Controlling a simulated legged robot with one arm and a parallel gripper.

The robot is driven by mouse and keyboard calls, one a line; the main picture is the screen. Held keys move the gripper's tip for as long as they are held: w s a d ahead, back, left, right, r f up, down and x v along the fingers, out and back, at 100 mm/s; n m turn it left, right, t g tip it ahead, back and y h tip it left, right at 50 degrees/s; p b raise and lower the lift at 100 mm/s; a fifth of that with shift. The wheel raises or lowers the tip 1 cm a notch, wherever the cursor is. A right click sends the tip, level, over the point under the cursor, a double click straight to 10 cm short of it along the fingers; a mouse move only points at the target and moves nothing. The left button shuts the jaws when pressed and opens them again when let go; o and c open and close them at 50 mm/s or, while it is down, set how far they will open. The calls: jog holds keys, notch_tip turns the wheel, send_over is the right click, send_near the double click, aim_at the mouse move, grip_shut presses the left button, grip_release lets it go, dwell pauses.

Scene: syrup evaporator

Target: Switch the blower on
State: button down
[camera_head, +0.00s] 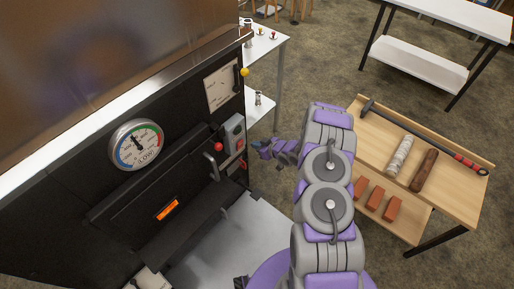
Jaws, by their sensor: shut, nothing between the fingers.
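A grey switch box (233,133) is mounted on the right part of the dark evaporator front (100,215). It has a small red part on its face, too small to read as on or off. My gripper (257,147) is shut and empty. In the picture it is just right of the switch box, with a small gap between them. My purple and grey arm reaches in from the lower right. The blower itself cannot be made out.
A red ball knob (218,147) and a metal handle (211,166) are left of the switch box. A wooden table (455,196) with a hammer and logs stands right.

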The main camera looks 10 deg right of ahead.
aim_at(241, 143)
jog(key=b+x, duration=0.1)
jog(key=x, duration=0.1)
jog(key=b+x, duration=0.1)
jog(key=x, duration=0.1)
jog(key=s+f+b+x, duration=0.1)
jog(key=x, duration=0.2)
jog(key=shift+a+b, duration=0.1)
jog(key=shift+b, duration=0.3)
jog(key=shift+w+a+f, duration=0.15)
jog(key=shift+w+a, duration=0.25)
jog(key=shift+w, duration=0.25)
jog(key=shift+d, duration=0.1)
